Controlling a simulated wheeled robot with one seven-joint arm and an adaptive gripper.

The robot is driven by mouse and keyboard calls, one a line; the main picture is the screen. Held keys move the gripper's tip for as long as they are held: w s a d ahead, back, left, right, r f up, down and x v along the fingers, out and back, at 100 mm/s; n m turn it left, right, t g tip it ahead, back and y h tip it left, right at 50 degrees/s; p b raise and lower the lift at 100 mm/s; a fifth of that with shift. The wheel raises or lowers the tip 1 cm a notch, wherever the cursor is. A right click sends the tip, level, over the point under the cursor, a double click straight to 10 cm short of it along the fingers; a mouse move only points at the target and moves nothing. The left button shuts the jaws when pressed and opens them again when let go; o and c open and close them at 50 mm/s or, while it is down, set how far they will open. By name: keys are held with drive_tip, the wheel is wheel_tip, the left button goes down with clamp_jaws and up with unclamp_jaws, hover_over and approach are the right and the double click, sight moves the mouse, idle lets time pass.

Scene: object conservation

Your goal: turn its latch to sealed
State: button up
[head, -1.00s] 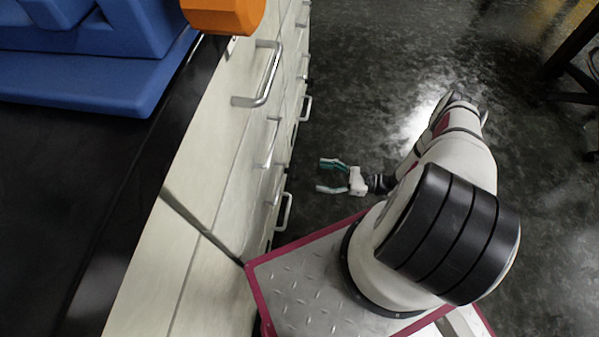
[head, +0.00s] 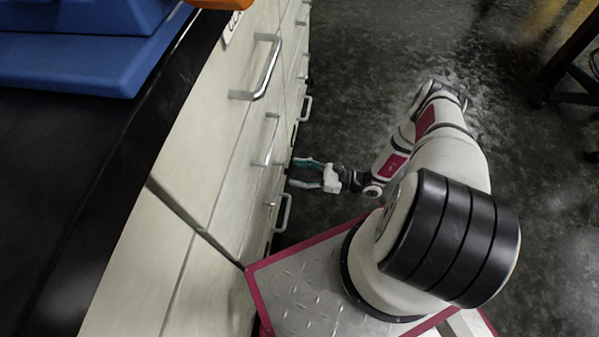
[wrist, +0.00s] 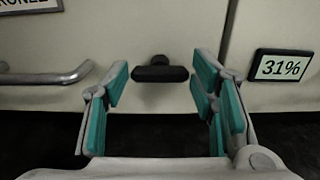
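The latch (wrist: 160,73) is a dark horizontal knob on the pale cabinet front, in the upper middle of the wrist view. My gripper (wrist: 155,95) is open, with teal-padded fingers to the left and right of the latch in that view. I cannot tell how far the fingertips are from it, and nothing is between them. In the head view my gripper (head: 306,174) is beside the cabinet drawers, its fingers pointing at their fronts.
A display reading 31% (wrist: 283,66) is right of the latch, and a metal handle (wrist: 45,77) and a partly cut label (wrist: 30,5) are left. In the head view, drawer handles (head: 262,68) jut from the cabinet, and a blue object (head: 75,70) lies on the black counter.

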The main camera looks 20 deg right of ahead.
drive_tip(key=c, duration=0.5)
drive_tip(key=shift+m, duration=0.3)
drive_tip(key=m, duration=1.7)
drive_tip(key=shift+w+d+f, duration=0.15)
drive_tip(key=shift+f, duration=0.1)
drive_tip(key=shift+m, duration=0.3)
drive_tip(key=o, duration=1.2)
drive_tip(key=shift+c, duration=0.2)
